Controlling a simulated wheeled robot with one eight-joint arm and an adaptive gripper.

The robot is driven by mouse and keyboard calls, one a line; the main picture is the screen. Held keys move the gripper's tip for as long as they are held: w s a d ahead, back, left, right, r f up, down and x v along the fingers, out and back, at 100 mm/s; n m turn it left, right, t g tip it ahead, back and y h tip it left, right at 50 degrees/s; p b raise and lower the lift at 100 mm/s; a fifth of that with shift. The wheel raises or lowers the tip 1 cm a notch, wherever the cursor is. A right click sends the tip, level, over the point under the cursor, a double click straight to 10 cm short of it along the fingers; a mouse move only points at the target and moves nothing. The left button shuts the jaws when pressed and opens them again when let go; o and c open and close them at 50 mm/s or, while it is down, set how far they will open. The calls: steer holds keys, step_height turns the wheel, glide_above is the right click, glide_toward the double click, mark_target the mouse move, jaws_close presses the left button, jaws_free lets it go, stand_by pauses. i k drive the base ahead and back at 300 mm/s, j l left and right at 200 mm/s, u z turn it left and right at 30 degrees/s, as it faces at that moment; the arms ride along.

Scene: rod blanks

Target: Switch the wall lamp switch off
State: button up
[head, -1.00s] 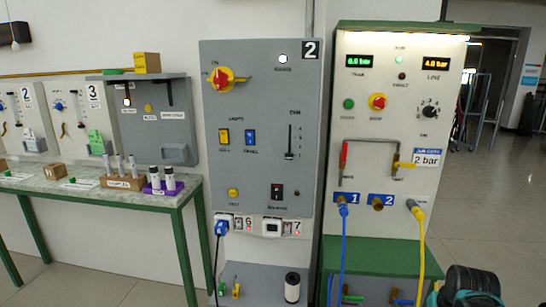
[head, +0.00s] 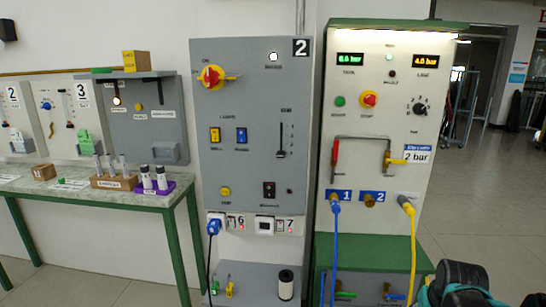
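The grey panel marked 2 (head: 255,60) hangs on the wall in the middle of the head view. Under its LAMPS heading are a yellow rocker switch (head: 214,134) on the left and a blue rocker switch (head: 241,135) on the right. The small label under the yellow one seems to read WALL, and the one under the blue one PANEL. Which way either rocker is tipped is too small to tell. A white indicator lamp near the panel's top (head: 273,57) is lit. Dark parts of my arm show at the lower right, well away from the switches. My gripper is not recognisable in view.
A grey shelf (head: 250,290) juts out below. A pneumatic panel with hoses (head: 345,110) stands right; a green-legged table (head: 100,200) stands left.

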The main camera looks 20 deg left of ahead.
mark_target(216, 138)
steer(key=u, duration=1.5)
